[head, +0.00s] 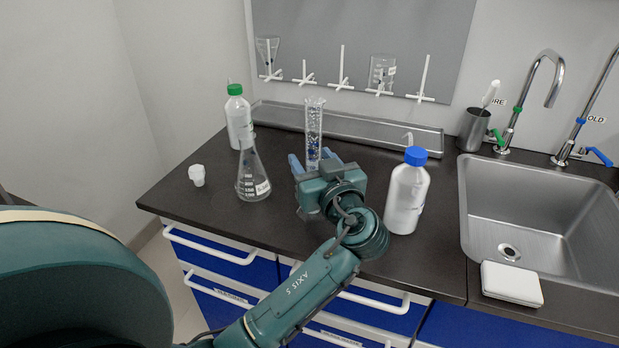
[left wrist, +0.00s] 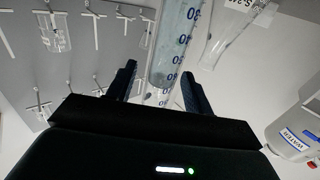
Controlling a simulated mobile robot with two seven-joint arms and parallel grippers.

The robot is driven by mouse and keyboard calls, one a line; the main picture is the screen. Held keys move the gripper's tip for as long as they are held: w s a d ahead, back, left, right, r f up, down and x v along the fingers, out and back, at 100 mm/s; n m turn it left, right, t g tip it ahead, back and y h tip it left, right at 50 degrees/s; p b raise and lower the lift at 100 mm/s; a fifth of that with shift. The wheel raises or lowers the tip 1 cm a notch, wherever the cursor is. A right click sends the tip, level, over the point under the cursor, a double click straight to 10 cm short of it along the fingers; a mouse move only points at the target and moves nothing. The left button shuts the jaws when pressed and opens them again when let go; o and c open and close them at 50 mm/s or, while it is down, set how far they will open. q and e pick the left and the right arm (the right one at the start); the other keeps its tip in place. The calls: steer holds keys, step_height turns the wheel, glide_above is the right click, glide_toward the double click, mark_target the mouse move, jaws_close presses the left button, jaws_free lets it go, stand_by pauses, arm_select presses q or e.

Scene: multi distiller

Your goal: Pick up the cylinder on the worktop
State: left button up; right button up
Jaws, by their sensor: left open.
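The cylinder (head: 314,125) is a tall, clear graduated tube with blue markings, upright on the dark worktop (head: 215,215). My left gripper (head: 312,160) is open, low over the worktop, its blue fingers pointing at the cylinder's lower part. The gripper hides the cylinder's base in the head view. In the left wrist view the cylinder (left wrist: 178,45) appears upside down between the lines of the two fingers (left wrist: 158,82). I cannot tell how far it reaches between them. My right gripper is not in view.
A conical flask (head: 252,178) and a green-capped bottle (head: 238,115) stand left of the cylinder. A small white cup (head: 197,175) is further left. A blue-capped bottle (head: 406,195) stands close right of my gripper. A metal trough (head: 370,132) lies behind; a sink (head: 535,215) is at right.

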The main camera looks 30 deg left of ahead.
arm_select(q)
steer(key=shift+c, duration=0.4)
jaws_close()
stand_by(0.4)
steer(key=shift+r, duration=0.1)
